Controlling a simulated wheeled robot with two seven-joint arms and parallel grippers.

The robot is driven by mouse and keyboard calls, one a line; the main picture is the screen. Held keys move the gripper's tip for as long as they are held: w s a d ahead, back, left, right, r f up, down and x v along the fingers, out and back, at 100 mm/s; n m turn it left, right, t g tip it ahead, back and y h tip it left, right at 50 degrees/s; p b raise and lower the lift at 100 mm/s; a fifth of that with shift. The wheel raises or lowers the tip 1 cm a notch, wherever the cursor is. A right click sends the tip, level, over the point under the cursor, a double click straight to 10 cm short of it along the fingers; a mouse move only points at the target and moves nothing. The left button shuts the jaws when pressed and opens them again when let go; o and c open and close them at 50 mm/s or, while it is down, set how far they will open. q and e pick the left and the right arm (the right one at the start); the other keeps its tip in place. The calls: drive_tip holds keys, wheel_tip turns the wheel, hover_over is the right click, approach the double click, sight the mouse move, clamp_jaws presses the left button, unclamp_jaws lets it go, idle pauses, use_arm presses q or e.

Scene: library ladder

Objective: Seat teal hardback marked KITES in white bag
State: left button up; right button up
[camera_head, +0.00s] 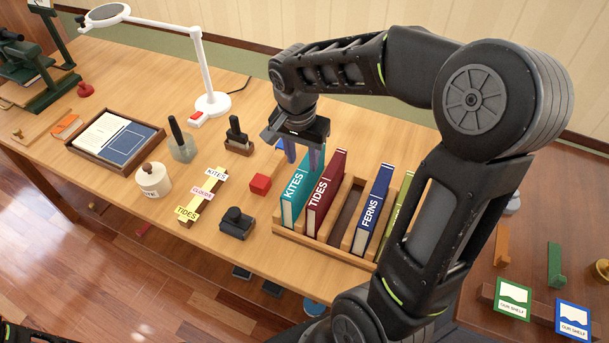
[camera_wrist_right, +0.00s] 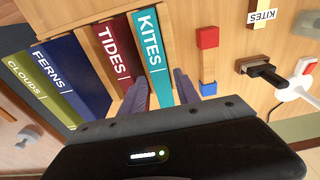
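The teal hardback KITES (camera_head: 297,190) stands upright in the left slot of a wooden rack (camera_head: 318,247). Its spine also shows in the right wrist view (camera_wrist_right: 152,50). My right gripper (camera_head: 304,155) is above the book's far top part. In the right wrist view my right gripper (camera_wrist_right: 160,92) has its two fingers apart, one on each side of KITES, with narrow gaps seeming to show. One finger is between KITES and the red book. My left gripper is not in view. I see no white bag.
The red TIDES book (camera_head: 325,195) stands close beside KITES. Blue FERNS (camera_head: 373,210) and a green book (camera_head: 399,210) are farther right, past an empty slot.

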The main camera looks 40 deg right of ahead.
sight(304, 168)
drive_tip(key=shift+s+a, duration=0.15)
drive_tip(key=shift+d+f, duration=0.2)
drive_tip(key=shift+f, duration=1.1)
drive_tip(key=shift+d+f+p, duration=0.1)
drive_tip(key=shift+f+p, duration=0.2)
drive_tip(key=shift+p, duration=0.05)
drive_tip(key=f, duration=0.3)
drive_tip(key=f+p, duration=0.1)
drive_tip(key=shift+w+d+f, duration=0.3)
drive_tip(key=shift+c, duration=0.4)
clamp_jaws()
drive_tip(key=shift+r, duration=0.1)
